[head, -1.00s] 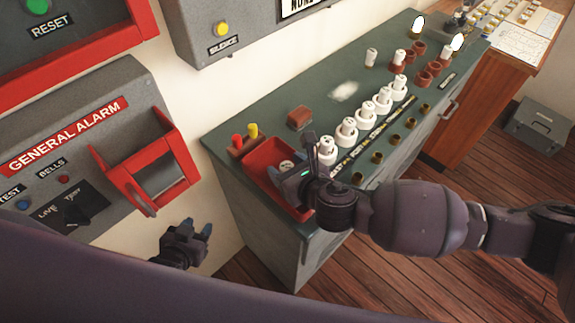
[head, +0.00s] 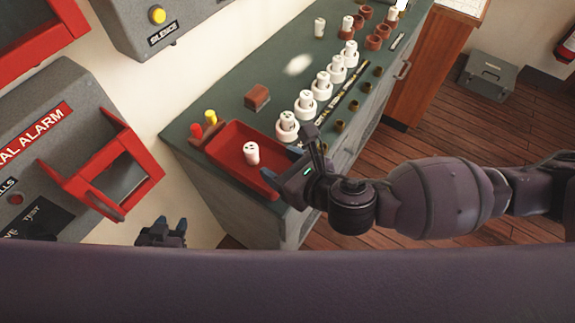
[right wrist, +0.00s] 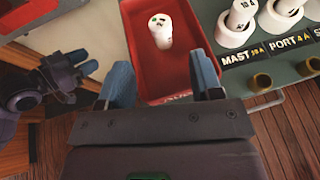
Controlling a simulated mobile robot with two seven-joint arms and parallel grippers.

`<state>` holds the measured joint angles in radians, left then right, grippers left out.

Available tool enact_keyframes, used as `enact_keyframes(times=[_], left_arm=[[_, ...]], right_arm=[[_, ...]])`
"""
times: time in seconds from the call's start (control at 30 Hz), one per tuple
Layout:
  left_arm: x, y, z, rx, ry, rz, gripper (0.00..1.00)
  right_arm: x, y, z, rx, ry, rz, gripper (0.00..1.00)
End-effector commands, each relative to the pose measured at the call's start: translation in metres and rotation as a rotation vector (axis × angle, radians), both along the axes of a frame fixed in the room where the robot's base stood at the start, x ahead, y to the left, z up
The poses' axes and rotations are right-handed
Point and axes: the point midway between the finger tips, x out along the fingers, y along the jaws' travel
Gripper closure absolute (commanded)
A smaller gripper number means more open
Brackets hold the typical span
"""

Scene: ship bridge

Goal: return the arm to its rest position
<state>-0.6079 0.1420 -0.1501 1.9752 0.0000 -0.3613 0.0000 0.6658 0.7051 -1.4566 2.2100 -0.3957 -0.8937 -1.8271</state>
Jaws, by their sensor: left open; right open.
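My right gripper (head: 291,165) is open and empty at the front right edge of the red tray (head: 222,142) on the green console. In the right wrist view its two blue-grey fingertips (right wrist: 160,84) stand apart, with the tray beyond them. My left arm is mostly hidden.
A row of white cylinders in white collars (head: 308,104) runs along the console (head: 230,100). A brown block (head: 257,97) and red and yellow pegs (head: 203,125) stand near the tray. The red-framed alarm box (head: 108,175) juts out at left. A grey case (head: 487,77) sits on the floor.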

Motion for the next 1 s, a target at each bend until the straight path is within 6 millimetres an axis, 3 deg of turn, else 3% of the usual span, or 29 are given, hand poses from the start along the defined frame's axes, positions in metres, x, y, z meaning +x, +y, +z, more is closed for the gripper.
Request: enact_keyframes(times=[0.2, 0.8, 1.0], left_arm=[[-0.0001, 0.0, -0.0005, 0.0, 0.0, 0.0, 0.57], [-0.0002, 0.0, -0.0005, 0.0, 0.001, 0.0, 0.57], [-0.0002, 0.0, -0.0005, 0.0, 0.001, 0.0, 0.57]], right_arm=[[-0.0098, -0.0093, 0.0057, 0.0, 0.0, 0.001, 0.41], [-0.0102, -0.0098, 0.0061, 0.003, 0.002, -0.002, 0.41], [-0.0122, -0.0075, 0.0066, 0.107, 0.105, -0.041, 0.41]])
